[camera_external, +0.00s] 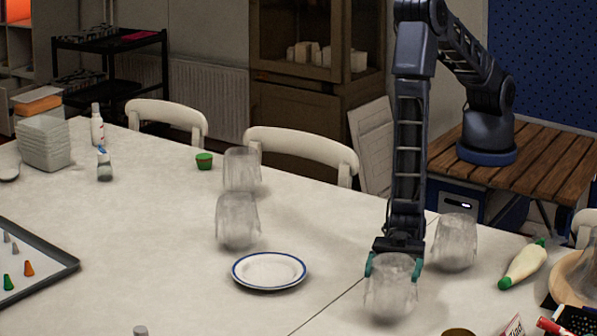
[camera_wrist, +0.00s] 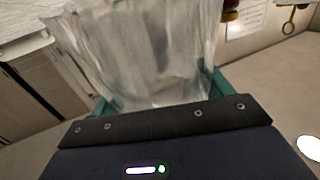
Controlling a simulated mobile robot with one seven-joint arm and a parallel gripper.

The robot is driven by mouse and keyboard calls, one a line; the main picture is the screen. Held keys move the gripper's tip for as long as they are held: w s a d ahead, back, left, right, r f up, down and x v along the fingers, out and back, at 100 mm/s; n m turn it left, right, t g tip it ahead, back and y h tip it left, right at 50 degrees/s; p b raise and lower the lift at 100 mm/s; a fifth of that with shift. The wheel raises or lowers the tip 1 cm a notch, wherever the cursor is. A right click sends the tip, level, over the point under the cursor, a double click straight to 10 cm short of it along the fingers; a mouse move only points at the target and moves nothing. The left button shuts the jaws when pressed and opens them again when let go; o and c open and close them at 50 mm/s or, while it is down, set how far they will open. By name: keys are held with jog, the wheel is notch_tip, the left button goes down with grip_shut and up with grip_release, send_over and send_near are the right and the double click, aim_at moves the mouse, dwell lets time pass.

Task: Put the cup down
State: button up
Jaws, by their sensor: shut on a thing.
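My gripper (camera_external: 393,264) points down at the front right of the table, its teal fingers on either side of a clear, frosted-looking cup (camera_external: 390,292). It is shut on this cup near the cup's upper part. In the wrist view the held cup (camera_wrist: 145,50) fills the space beyond the gripper (camera_wrist: 160,92) and hides much behind it. The cup is roughly upright at or just above the tabletop; I cannot tell whether its lower rim touches.
A similar cup (camera_external: 455,243) stands close right of the held one. Two more cups (camera_external: 237,222) (camera_external: 241,170) stand left of centre. A blue-rimmed plate (camera_external: 269,270) lies to the left. A white piping bag (camera_external: 524,265) lies at right. Table between plate and gripper is clear.

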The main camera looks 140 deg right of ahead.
jog(key=shift+f, duration=0.5)
jog(key=o, duration=1.5)
jog(key=shift+f, duration=0.15)
